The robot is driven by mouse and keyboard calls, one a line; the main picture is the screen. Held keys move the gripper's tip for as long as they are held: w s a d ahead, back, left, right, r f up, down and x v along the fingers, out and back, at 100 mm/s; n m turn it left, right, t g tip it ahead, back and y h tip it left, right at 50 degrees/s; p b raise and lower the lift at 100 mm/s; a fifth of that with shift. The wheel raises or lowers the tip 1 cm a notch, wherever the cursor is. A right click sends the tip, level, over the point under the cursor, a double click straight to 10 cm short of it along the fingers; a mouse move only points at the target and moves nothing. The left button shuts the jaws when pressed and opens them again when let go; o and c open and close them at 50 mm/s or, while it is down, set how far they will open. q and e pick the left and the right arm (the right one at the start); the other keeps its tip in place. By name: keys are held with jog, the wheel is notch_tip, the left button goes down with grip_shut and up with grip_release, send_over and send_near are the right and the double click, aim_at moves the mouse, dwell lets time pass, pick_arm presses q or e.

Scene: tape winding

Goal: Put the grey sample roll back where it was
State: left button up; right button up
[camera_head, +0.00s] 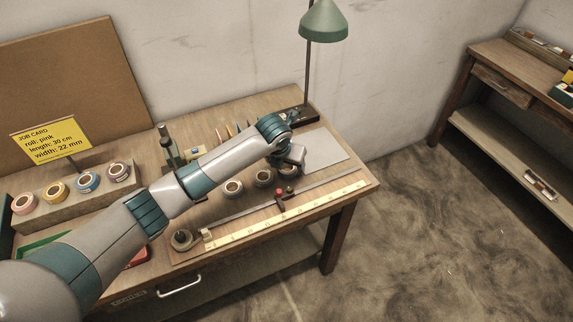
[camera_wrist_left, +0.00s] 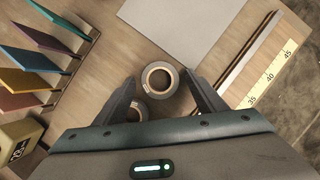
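My left gripper (camera_head: 291,158) is over the far right part of the workbench, pointing down. In the left wrist view its two fingers (camera_wrist_left: 160,82) are apart, one on each side of a pale grey roll (camera_wrist_left: 159,65) with a brown core, with small gaps visible. Whether the fingers are low enough to be level with it, I cannot tell. My right gripper is not in view.
A stepped box (camera_head: 75,207) holds pink, yellow, blue and mauve rolls below a yellow job card (camera_head: 48,141). A ruler (camera_head: 300,212) with a rail runs along the front edge. Coloured upright cards (camera_wrist_left: 45,60) stand left; a grey sheet (camera_wrist_left: 180,25) lies beyond. A green lamp (camera_head: 323,22) stands behind.

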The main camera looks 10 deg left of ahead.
pick_arm(q)
jog(key=shift+r, duration=0.1)
jog(key=b+v, duration=0.2)
jog(key=v, duration=1)
jog(key=shift+s, duration=0.1)
dwell(0.7)
